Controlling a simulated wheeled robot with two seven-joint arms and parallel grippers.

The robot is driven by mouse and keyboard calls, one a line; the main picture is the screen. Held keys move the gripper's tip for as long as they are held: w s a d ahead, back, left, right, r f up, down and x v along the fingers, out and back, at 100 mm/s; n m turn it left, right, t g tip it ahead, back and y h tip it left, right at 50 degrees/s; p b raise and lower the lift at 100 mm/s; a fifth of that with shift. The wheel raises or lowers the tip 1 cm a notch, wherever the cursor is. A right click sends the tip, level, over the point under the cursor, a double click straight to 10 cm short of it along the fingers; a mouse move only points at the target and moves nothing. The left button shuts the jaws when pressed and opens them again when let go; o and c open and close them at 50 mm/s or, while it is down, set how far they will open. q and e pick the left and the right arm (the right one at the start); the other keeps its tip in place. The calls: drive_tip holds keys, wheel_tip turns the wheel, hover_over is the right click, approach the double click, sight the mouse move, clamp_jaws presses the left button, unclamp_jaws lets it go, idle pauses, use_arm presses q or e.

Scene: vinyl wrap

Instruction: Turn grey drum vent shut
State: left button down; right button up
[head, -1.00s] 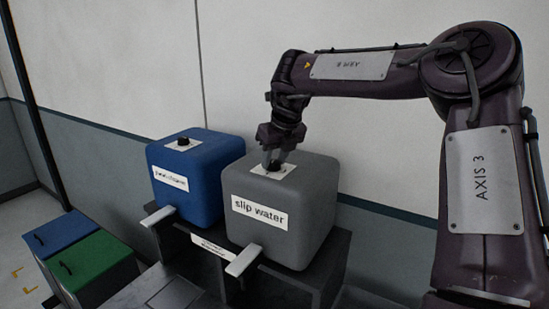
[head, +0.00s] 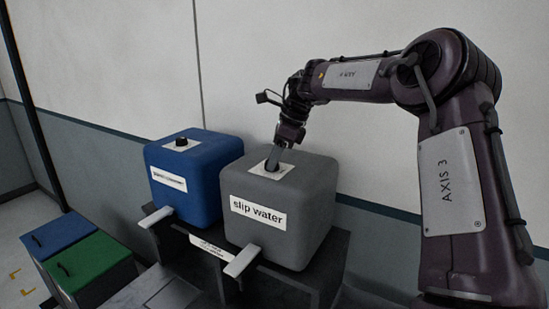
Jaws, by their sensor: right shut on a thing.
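The grey drum (head: 282,208), labelled "slip water", stands on a dark stand. Its vent (head: 272,168) is a dark knob on a white square plate on top, mostly hidden by my fingers. My right gripper (head: 273,163) comes down from above and is shut on the vent. My left gripper is not in the head view.
A blue drum (head: 200,195) with its own black vent knob (head: 181,142) stands close to the left of the grey drum. Pale levers (head: 242,261) stick out in front of both drums. Blue (head: 58,234) and green (head: 88,264) lidded bins stand at lower left. A wall is behind.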

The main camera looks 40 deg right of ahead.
sight(283, 167)
drive_tip(key=shift+n+g+y, duration=0.4)
drive_tip(key=shift+n+g, duration=0.1)
drive_tip(key=shift+n, duration=1.2)
drive_tip(key=shift+f, duration=0.1)
drive_tip(key=o, duration=1)
drive_tip(key=shift+w, duration=0.1)
drive_tip(key=shift+d+r+b, duration=0.2)
drive_tip(key=shift+r+b, duration=0.1)
drive_tip(key=shift+b, duration=0.05)
drive_tip(key=b+v, duration=0.2)
drive_tip(key=v, duration=0.4)
drive_tip(key=shift+r, duration=0.1)
drive_tip(key=shift+d+r, duration=0.2)
drive_tip(key=shift+r, duration=0.25)
